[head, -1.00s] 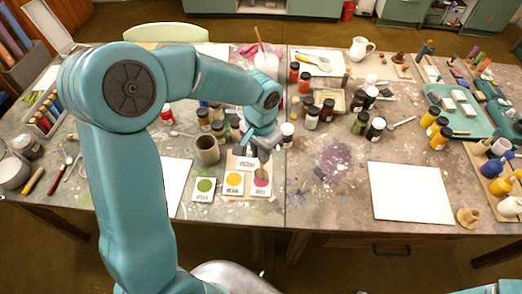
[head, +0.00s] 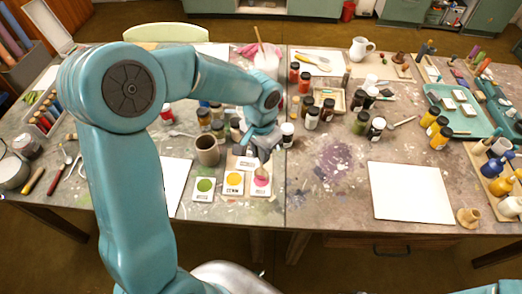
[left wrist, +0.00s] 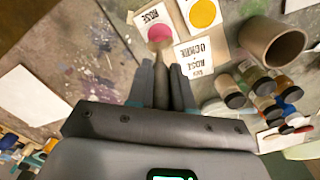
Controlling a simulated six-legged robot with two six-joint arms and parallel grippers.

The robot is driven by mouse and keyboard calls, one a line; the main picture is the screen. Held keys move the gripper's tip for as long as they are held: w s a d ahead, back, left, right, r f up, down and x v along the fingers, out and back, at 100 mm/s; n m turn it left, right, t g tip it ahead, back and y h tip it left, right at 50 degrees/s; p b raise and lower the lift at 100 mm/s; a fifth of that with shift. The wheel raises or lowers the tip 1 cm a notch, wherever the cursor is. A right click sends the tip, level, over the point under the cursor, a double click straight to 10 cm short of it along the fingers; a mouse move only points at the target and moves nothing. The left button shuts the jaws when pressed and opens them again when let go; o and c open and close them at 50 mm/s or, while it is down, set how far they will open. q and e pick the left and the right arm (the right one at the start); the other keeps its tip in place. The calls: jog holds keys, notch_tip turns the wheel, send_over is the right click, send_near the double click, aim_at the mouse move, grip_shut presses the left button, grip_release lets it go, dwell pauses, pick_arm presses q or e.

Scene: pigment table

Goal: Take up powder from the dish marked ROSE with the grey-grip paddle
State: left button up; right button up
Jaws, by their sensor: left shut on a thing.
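The dish marked ROSE (left wrist: 147,22) is a pale square holding a round patch of pink powder. It is the rightmost of three colour dishes in the head view (head: 260,191). My left gripper (left wrist: 161,82) is shut on the grey-grip paddle (left wrist: 160,84), which points away from my wrist between the fingers. The paddle's pale end (left wrist: 158,43) overlaps the near edge of the pink powder in the left wrist view. I cannot tell whether it touches the powder or carries any. My right gripper is not in view.
A dish with yellow powder (head: 234,191) and one with green powder (head: 204,196) lie to the left. A lettered card (left wrist: 193,57) lies beside them, near a brown cup (head: 207,152) and several jars. Bare table lies to the right, before a white sheet (head: 411,193).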

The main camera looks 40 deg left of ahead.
pick_arm(q)
notch_tip(320, 180, up, 6)
jog(key=p, duration=0.4)
jog(key=shift+f, duration=0.15)
jog(key=shift+r+p, duration=0.65)
jog(key=shift+r, duration=0.05)
jog(key=shift+f, duration=0.1)
jog(key=shift+o, duration=0.9)
jog(key=shift+c, duration=0.9)
